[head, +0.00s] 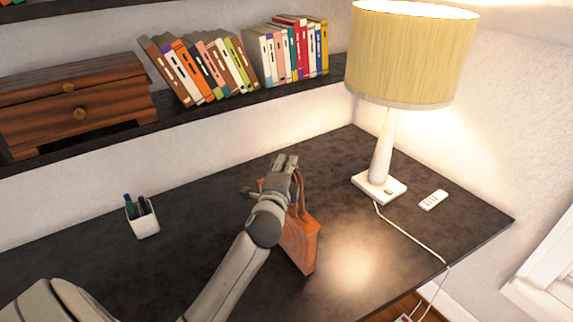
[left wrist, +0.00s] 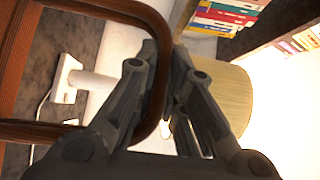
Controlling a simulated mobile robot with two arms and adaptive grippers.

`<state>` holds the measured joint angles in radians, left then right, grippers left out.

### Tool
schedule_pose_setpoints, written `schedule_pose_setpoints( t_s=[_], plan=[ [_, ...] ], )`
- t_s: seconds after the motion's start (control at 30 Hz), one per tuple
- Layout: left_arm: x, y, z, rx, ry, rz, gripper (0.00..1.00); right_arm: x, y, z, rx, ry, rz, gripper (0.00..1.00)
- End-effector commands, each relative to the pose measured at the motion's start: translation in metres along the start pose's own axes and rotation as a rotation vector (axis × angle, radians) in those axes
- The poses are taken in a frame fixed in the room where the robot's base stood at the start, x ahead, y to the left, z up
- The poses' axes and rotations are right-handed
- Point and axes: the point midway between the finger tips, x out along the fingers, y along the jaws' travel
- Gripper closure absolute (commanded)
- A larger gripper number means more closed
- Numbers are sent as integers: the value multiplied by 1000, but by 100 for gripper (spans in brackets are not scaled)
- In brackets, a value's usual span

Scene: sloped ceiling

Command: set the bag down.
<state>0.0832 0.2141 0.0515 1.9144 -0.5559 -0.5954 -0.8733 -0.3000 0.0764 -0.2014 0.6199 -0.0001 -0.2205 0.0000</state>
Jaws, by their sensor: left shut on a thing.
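An orange-brown bag (head: 302,243) with looped handles is at the middle of the dark desk (head: 345,160) in the head view, partly hidden behind my left arm. My left gripper (head: 284,165) is at the top of the bag and shut on its handle. In the left wrist view the brown handle (left wrist: 160,50) runs between the fingers of my left gripper (left wrist: 165,75), and part of the bag (left wrist: 12,95) shows at the left edge. I cannot tell whether the bag's underside touches the desk. My right gripper is not in view.
A lamp (head: 382,150) and a white remote (head: 433,200) stand right of the bag, with a cord (head: 415,243) near the desk edge. A pen cup (head: 143,220) is at left. A shelf behind holds books (head: 205,67) and a wooden drawer box (head: 75,105).

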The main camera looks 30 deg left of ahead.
Motion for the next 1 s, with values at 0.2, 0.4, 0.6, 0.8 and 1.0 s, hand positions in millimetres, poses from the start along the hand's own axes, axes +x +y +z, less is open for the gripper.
schedule_pose_setpoints(
  t_s=[0.2, 0.4, 0.6, 0.8, 1.0],
  plan=[
    [0, -3, 0, 0, 1, -9, 100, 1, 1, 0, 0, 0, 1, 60],
    [0, 3, 0, 0, 0, 0, 74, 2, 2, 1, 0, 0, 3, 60],
    [0, 3, 0, 0, 0, 0, 67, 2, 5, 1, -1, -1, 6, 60],
    [0, 0, 0, 0, 0, 0, 67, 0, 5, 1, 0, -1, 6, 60],
    [-20, 2, -1, 0, 2, 0, 67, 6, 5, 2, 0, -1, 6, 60]
  ],
)
